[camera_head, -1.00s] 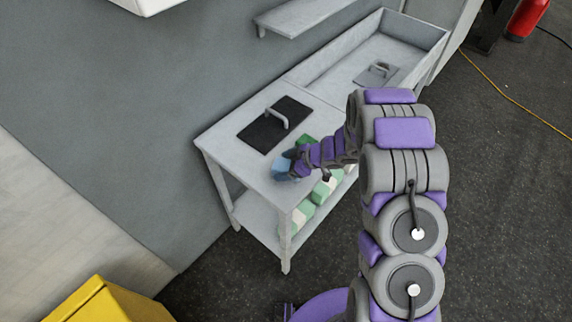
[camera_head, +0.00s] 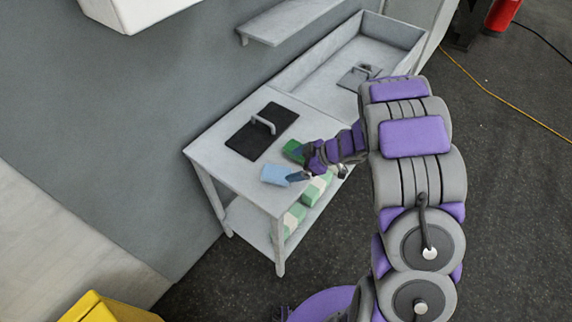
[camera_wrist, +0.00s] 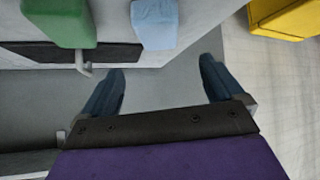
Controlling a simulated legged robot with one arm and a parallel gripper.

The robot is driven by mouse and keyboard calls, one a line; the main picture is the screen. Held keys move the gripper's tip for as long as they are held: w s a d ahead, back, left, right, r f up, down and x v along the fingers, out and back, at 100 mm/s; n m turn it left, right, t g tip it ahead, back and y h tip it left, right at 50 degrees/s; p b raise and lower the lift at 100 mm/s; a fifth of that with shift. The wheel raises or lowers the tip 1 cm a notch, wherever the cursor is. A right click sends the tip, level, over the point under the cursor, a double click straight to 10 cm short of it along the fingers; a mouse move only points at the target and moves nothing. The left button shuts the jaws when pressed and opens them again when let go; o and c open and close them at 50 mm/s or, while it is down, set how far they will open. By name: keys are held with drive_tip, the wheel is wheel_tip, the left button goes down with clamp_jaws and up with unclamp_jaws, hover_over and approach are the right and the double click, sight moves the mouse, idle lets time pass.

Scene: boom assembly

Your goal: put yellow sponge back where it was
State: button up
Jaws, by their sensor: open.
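No yellow sponge is visible in either view. A light blue sponge-like block (camera_head: 273,174) lies at the table's (camera_head: 228,178) near edge; it also shows at the top of the wrist view (camera_wrist: 154,22). A green block (camera_head: 293,149) lies beside it, and it shows at the wrist view's upper left (camera_wrist: 62,20). My gripper (camera_head: 292,165) is just right of the blue block in the head view. In the wrist view my gripper (camera_wrist: 162,66) has its fingers wide apart with nothing between them. Whether a fingertip touches the blue block is unclear.
A black panel with a grey handle (camera_head: 262,128) lies on the table, left of the blocks. A sink basin (camera_head: 375,55) adjoins behind. Green-and-white packs (camera_head: 293,218) sit on the lower shelf. A yellow box (camera_head: 105,310) stands at bottom left. A wall shelf (camera_head: 290,22) hangs above.

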drive_tip(key=w+d+r+m+t+h, duration=0.45)
drive_tip(key=w+d+r+h, duration=0.25)
drive_tip(key=d+r, duration=0.45)
drive_tip(key=s+d+r+m+h, duration=0.6)
drive_tip(key=s+d+r, duration=0.2)
drive_tip(key=d+r, duration=0.25)
drive_tip(key=s+m+g+h, duration=0.1)
drive_tip(key=s+m+g, duration=0.3)
drive_tip(key=s, duration=1)
drive_tip(key=s+a+g+y, duration=0.1)
drive_tip(key=s+a, duration=0.3)
drive_tip(key=s, duration=0.3)
drive_tip(key=s+a+g+y, duration=0.2)
drive_tip(key=s+a, duration=0.2)
drive_tip(key=s, duration=0.4)
drive_tip(key=s+a+m+g+y, duration=0.1)
drive_tip(key=s+a+g, duration=0.1)
drive_tip(key=s+a, duration=0.3)
drive_tip(key=shift+s+y, duration=0.4)
drive_tip(key=shift+s, duration=0.85)
drive_tip(key=shift+d+f, duration=0.1)
drive_tip(key=shift+f, duration=0.05)
